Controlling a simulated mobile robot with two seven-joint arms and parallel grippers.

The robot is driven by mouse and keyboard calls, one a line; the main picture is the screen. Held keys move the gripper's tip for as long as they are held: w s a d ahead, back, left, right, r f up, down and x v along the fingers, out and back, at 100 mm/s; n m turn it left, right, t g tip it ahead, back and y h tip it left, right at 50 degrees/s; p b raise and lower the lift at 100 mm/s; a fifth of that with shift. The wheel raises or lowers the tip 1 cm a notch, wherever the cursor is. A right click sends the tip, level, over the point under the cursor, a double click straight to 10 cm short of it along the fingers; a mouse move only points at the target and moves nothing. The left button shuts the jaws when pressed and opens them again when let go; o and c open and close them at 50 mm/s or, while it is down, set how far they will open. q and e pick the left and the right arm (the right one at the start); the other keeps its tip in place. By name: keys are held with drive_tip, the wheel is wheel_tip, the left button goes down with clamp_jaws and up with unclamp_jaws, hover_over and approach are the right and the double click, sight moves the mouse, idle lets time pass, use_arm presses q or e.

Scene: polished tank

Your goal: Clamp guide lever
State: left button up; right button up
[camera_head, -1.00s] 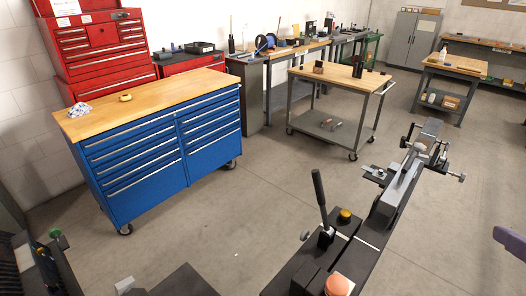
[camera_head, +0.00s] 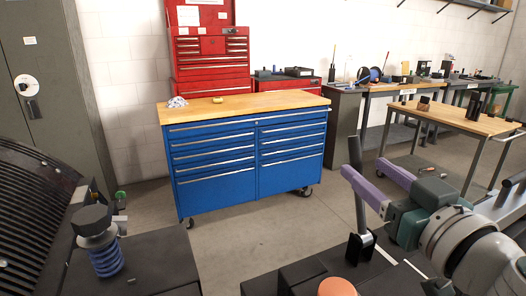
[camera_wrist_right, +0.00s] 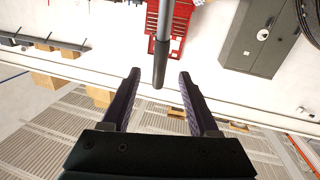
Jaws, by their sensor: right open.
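The guide lever (camera_head: 362,212) is a grey rod with a dark handle, standing nearly upright on a black bracket at the lower right of the head view. My right gripper (camera_head: 363,167), with purple fingers, comes in from the right and is open at the lever's upper part. In the right wrist view the lever (camera_wrist_right: 162,55) hangs into the gap between the open fingers (camera_wrist_right: 160,75), its dark end near the fingertips. It seems clear of both fingers; its exact depth between them I cannot tell. My left gripper is not in view.
An orange knob (camera_head: 337,287) sits at the bottom edge near the lever. A blue drawer cabinet (camera_head: 250,160) with a wooden top stands behind. A wooden-topped cart (camera_head: 455,118) is at the right. A blue spring with a black knob (camera_head: 100,245) is at lower left.

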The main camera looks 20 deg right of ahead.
drive_tip(key=w, duration=0.7)
drive_tip(key=shift+w+d+b, duration=0.2)
drive_tip(key=shift+d+b, duration=0.25)
drive_tip(key=shift+c, duration=0.4)
clamp_jaws()
idle(0.5)
